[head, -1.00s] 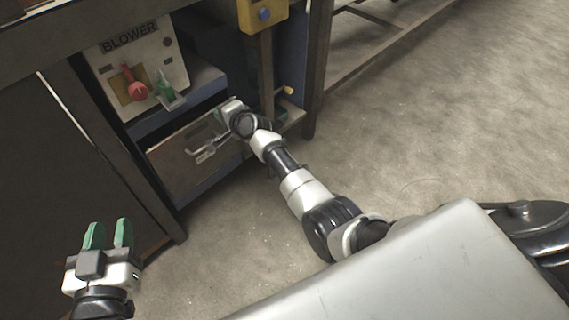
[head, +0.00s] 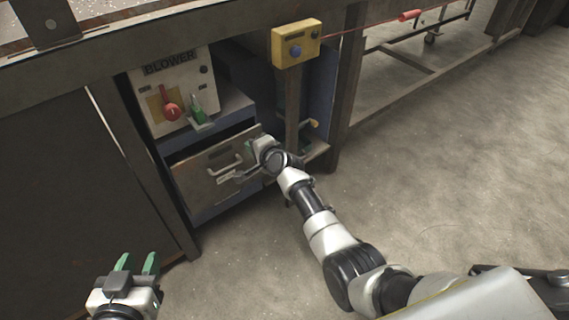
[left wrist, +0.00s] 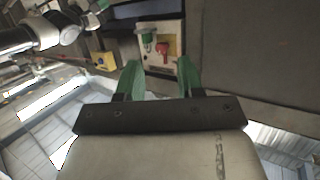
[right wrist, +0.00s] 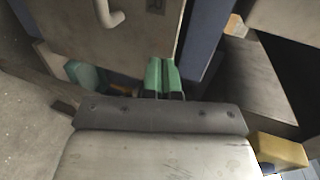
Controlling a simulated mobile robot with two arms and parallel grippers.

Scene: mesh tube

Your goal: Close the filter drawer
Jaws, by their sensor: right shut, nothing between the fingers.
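The filter drawer (head: 197,178) has a grey-brown front with a metal handle (head: 225,168) and sits low in the blue cabinet under the blower panel. A dark gap shows above its front, which seems to stand a little out; how far, I cannot tell. My right gripper (head: 248,147) is at the drawer's upper right part. In the right wrist view its green fingers (right wrist: 162,62) are shut and empty, pointing along the drawer front (right wrist: 135,45). Whether they touch it, I cannot tell. My left gripper (head: 137,258) is open and empty, low at left, away from the drawer; its fingers (left wrist: 159,68) are spread.
The blower panel (head: 160,82) with red and green levers is above the drawer. A yellow box with a blue button (head: 297,43) hangs on a post (head: 291,105) right of the drawer. A bench leg (head: 345,95) stands further right. The floor (head: 440,180) in front is open.

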